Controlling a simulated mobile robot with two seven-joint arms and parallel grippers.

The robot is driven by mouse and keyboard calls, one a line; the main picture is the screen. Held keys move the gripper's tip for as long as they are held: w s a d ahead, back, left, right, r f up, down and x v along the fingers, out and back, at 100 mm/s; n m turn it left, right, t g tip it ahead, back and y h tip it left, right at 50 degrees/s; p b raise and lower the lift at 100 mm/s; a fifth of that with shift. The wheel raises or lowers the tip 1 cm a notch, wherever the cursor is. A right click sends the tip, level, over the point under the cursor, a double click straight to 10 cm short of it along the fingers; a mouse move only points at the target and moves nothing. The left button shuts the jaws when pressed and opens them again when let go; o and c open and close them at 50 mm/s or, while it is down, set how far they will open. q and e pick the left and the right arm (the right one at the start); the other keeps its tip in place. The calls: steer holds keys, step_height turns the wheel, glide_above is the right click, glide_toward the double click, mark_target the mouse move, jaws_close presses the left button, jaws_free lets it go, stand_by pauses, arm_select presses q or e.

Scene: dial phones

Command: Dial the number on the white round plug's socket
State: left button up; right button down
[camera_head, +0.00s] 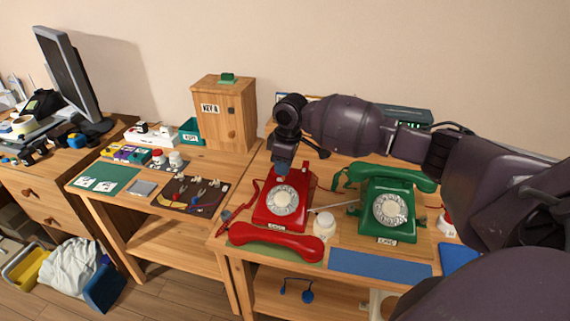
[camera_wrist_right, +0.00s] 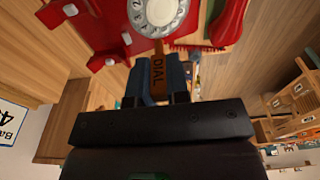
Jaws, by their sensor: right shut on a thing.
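The red dial phone (camera_head: 272,208) stands on the right table, its handset (camera_head: 277,243) off the hook in front of it. Its white dial (camera_head: 283,199) also shows in the wrist view (camera_wrist_right: 158,14). My right gripper (camera_head: 283,168) is above the back of this phone. In the wrist view the gripper (camera_wrist_right: 157,88) is shut on an orange-brown stick (camera_wrist_right: 158,72) marked DIAL. The stick's far end appears at the dial's edge; I cannot tell whether it touches. A white strip (camera_head: 152,138) on the left table carries small items. I cannot make out a round plug or its number there.
A green dial phone (camera_head: 409,207) with its handset on stands to the right. A white jar (camera_head: 324,227) stands between the phones. A wooden cabinet (camera_head: 238,115) marked KEY 8 stands behind. A blue mat (camera_head: 380,266) lies bare at the front.

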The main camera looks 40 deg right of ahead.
steer(key=shift+w+f+b, duration=0.25)
steer(key=shift+f+b, duration=0.4)
steer(key=f+b, duration=0.1)
steer(key=d+f+b, duration=0.1)
steer(key=shift+w+f+b, duration=0.3)
steer(key=shift+w+f, duration=0.05)
steer(key=shift+w+d+f+b, duration=0.15)
steer(key=shift+f+b, duration=0.1)
steer(key=shift+b, duration=0.05)
arm_select(q)
steer(key=f, duration=0.3)
steer(key=shift+w+d+f, duration=0.2)
steer(key=shift+w, duration=0.15)
arm_select(e)
steer(key=shift+r, duration=0.15)
arm_select(q)
steer(key=shift+r, duration=0.15)
arm_select(e)
steer(key=shift+w+d+f, duration=0.1)
steer(key=shift+d+f, duration=0.05)
steer(key=shift+f, duration=0.25)
arm_select(q)
steer(key=shift+w+r+p, duration=0.2)
steer(key=shift+r+p, duration=0.25)
steer(key=shift+r, duration=0.05)
arm_select(e)
steer(key=shift+w+d+f, duration=0.1)
steer(key=shift+d+f, duration=0.05)
steer(key=shift+f, duration=0.3)
